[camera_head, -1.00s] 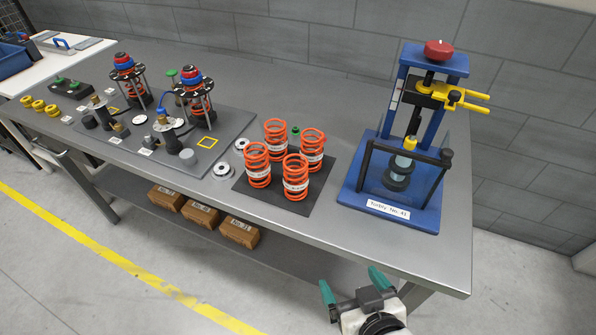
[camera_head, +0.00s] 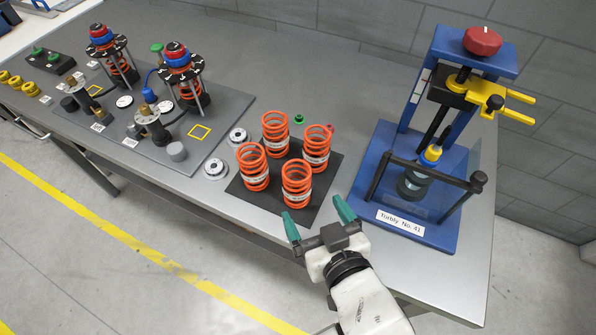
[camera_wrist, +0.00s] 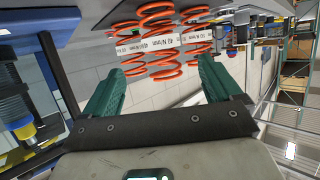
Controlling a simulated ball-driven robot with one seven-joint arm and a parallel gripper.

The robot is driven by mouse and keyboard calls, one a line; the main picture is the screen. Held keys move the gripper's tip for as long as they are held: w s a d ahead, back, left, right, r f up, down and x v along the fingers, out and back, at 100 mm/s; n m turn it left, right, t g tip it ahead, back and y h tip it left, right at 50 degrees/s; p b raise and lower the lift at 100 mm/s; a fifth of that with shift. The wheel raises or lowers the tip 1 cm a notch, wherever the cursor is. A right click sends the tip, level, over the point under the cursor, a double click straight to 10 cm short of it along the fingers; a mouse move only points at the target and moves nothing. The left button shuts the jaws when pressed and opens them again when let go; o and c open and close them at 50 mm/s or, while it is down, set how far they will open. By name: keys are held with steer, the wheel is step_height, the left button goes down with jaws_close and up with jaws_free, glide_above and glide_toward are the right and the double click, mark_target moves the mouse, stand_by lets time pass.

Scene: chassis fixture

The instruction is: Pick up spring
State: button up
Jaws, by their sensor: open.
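Several orange coil springs with white labels stand upright on a dark mat (camera_head: 318,211) near the table's front edge. The front right spring (camera_head: 297,184) is the closest to my gripper (camera_head: 318,216). Other springs stand at the front left (camera_head: 253,167), back left (camera_head: 275,134) and back right (camera_head: 317,148). My gripper is open and empty, its green fingers at the mat's front edge, apart from the springs. In the wrist view my gripper (camera_wrist: 160,85) points toward a spring (camera_wrist: 160,42), which appears beyond and between the fingertips. Some springs overlap there.
A grey fixture plate (camera_head: 215,135) with assembled spring units lies to the left. Silver discs (camera_head: 215,168) lie between plate and mat.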

mark_target(304, 193)
steer(key=x, duration=0.4)
steer(key=shift+w, duration=0.2)
steer(key=shift+r+p+x, duration=0.15)
steer(key=shift+p+x, duration=0.2)
steer(key=shift+x, duration=0.95)
steer(key=shift+r+p+x, duration=0.1)
steer(key=shift+p+x, duration=0.2)
steer(key=shift+x, duration=1.05)
steer(key=shift+a, duration=0.15)
steer(key=shift+r, duration=0.1)
steer(key=c, duration=1.4)
